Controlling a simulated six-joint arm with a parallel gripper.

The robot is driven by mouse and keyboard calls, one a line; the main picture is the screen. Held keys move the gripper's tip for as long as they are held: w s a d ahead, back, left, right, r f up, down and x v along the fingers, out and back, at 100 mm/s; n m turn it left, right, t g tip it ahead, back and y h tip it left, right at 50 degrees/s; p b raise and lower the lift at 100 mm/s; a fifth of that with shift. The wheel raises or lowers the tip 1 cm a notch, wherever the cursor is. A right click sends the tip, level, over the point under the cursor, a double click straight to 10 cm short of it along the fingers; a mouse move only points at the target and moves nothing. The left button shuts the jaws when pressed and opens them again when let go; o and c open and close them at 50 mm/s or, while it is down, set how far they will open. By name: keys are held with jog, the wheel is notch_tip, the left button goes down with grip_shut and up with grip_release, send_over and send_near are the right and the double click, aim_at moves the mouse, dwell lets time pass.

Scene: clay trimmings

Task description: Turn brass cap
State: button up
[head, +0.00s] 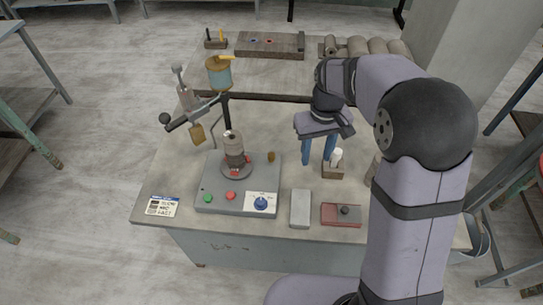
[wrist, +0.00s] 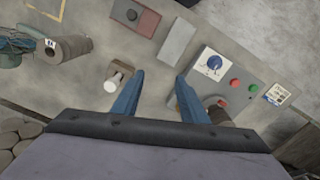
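A small brass-coloured cap (head: 271,156) sits upright on the back right corner of a grey machine box (head: 210,200). My gripper (head: 317,160) is open, with two blue fingers pointing down to the right of the box and cap. In the wrist view the fingers (wrist: 159,76) stand apart with nothing between them. A brown clay piece (head: 234,150) stands on the box's round wheel, left of the cap; part of it shows beside the right-hand finger in the wrist view (wrist: 219,112).
The box carries a blue knob (head: 261,203), a green button (head: 208,198) and a red button (head: 231,195). A holder with a white stick (head: 336,158) stands close right of my fingers. A lever stand (head: 185,95) is at the back left. A grey block (head: 300,208) and red tray (head: 338,215) lie in front.

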jog(key=w+a+f+n+b, duration=0.2)
jog(key=w+a+f, duration=0.2)
jog(key=w+a, duration=0.3)
jog(key=n+b, duration=0.1)
jog(key=n, duration=0.1)
send_over(272, 155)
notch_tip(272, 155, down, 3)
jog(key=shift+f, duration=0.15)
jog(key=shift+f, duration=0.1)
jog(key=shift+s+f+p, duration=0.1)
jog(key=shift+f+p, duration=1)
jog(key=shift+f, duration=2.45)
grip_shut()
